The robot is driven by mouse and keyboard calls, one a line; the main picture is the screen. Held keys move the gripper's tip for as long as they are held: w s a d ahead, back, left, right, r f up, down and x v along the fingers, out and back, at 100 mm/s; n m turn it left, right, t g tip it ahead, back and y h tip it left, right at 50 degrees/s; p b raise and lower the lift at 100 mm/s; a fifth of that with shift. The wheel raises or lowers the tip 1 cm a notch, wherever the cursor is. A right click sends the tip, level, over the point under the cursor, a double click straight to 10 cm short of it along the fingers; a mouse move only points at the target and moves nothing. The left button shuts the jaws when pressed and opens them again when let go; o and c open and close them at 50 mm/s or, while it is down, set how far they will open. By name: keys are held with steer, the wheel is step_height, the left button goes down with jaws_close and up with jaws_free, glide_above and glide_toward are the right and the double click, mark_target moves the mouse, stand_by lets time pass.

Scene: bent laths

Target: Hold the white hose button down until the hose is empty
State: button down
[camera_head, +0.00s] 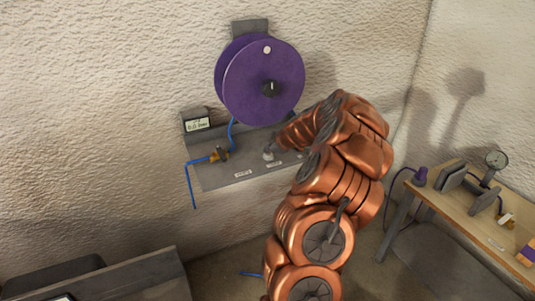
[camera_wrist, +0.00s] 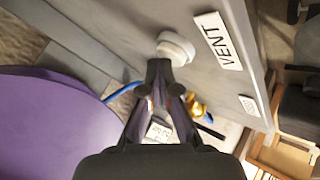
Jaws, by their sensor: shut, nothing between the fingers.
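The white button (camera_wrist: 175,48) is a round knob on the grey panel, beside a label reading VENT (camera_wrist: 218,40) in the wrist view. My gripper (camera_wrist: 164,72) is shut and empty, its tips right at the button's near edge; I cannot tell whether they press it. In the head view my gripper (camera_head: 270,149) is at the grey shelf panel (camera_head: 215,178) below the purple reel. The blue hose (camera_head: 189,185) runs from the reel through a brass valve (camera_head: 218,154) and hangs off the panel's left end.
The purple reel (camera_head: 261,80) hangs on the wall above the panel and fills the left of the wrist view. A small display (camera_head: 198,124) stands left of it, its reading too small to read. A wooden bench (camera_head: 460,205) with a gauge (camera_head: 496,159) is at right.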

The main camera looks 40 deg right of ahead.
mark_target(269, 155)
stand_by(0.7)
steer(key=shift+r, duration=0.9)
steer(key=shift+r+b, duration=0.3)
steer(key=shift+r, duration=2.25)
